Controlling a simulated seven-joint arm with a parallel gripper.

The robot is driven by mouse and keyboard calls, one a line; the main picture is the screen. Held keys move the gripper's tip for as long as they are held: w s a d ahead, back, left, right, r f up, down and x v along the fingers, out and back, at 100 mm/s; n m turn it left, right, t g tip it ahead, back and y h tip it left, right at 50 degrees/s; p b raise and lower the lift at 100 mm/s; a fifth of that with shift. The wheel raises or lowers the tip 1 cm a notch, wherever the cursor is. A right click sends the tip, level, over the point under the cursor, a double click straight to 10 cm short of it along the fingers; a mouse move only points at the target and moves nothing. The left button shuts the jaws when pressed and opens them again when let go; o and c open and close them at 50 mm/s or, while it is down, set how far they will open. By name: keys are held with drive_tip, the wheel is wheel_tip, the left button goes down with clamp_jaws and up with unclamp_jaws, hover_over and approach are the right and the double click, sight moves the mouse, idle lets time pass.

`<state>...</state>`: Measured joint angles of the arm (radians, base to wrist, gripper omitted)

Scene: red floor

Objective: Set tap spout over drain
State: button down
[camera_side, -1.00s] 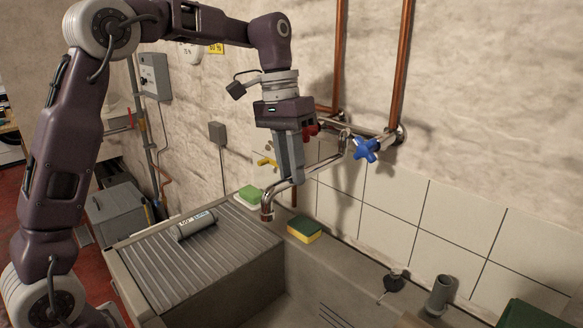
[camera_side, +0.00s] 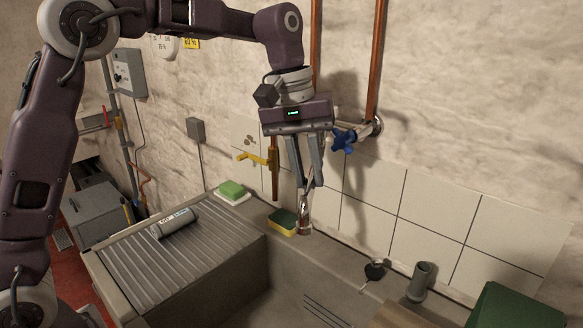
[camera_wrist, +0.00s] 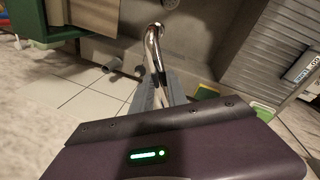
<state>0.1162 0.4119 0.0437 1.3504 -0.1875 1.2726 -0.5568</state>
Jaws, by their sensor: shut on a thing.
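The chrome tap spout (camera_side: 305,208) hangs from the wall tap, its open end pointing down near the sink's back ledge. My gripper (camera_side: 309,184) is shut on the spout from above. In the wrist view the spout (camera_wrist: 152,48) runs away from between my fingers (camera_wrist: 160,92) and ends over the sink basin (camera_wrist: 197,42). A blue tap handle (camera_side: 344,140) is on the wall just right of my gripper.
A yellow-green sponge (camera_side: 283,222) lies on the ledge left of the spout. A green soap block (camera_side: 232,189) sits farther left, and a grey bottle (camera_side: 174,222) lies on the ribbed drainboard (camera_side: 190,262). A black plug (camera_side: 375,270) and grey cup (camera_side: 420,282) stand right.

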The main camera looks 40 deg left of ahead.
drive_tip(key=shift+w+d+n, duration=0.75)
drive_tip(key=shift+d+n, duration=0.25)
drive_tip(key=shift+d, duration=0.1)
drive_tip(key=c, duration=1.3)
unclamp_jaws()
drive_tip(key=shift+r, duration=0.15)
drive_tip(key=v, duration=0.6)
drive_tip(key=shift+s+r, duration=0.1)
drive_tip(key=shift+r, duration=0.3)
